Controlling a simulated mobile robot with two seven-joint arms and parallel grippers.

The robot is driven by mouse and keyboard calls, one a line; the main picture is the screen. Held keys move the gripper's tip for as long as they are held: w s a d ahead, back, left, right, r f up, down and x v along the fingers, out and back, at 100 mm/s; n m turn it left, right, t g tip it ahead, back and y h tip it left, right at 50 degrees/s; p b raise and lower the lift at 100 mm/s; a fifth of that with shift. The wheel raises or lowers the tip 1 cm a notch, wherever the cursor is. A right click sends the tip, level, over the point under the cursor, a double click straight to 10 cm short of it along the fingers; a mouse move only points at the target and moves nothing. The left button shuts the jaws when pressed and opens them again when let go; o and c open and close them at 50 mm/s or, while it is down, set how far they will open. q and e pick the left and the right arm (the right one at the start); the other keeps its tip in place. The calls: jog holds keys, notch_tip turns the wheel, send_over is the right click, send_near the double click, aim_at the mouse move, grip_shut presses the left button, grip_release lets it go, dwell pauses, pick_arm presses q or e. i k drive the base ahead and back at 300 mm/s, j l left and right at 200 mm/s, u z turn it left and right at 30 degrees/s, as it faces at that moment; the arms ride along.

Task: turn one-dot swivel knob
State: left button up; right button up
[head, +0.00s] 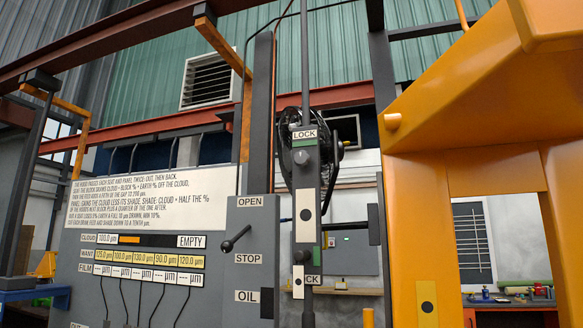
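A dark upright post in the middle of the head view bears a LOCK label (304,134). Just below the label is a small grey pointed knob (303,157). Under that knob a pale plate (306,199) carries a black dot. I cannot tell from this view which knob counts as the one-dot knob. Neither of my grippers is in view.
A grey panel (85,245) with a text board (150,196), readouts and a lever (236,239) stands at left. A large orange frame (440,170) with a one-dot yellow plate (427,304) blocks the right. A black fan (338,150) is behind the post.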

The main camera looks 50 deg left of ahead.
aim_at(301, 159)
jog(key=u, duration=1.35)
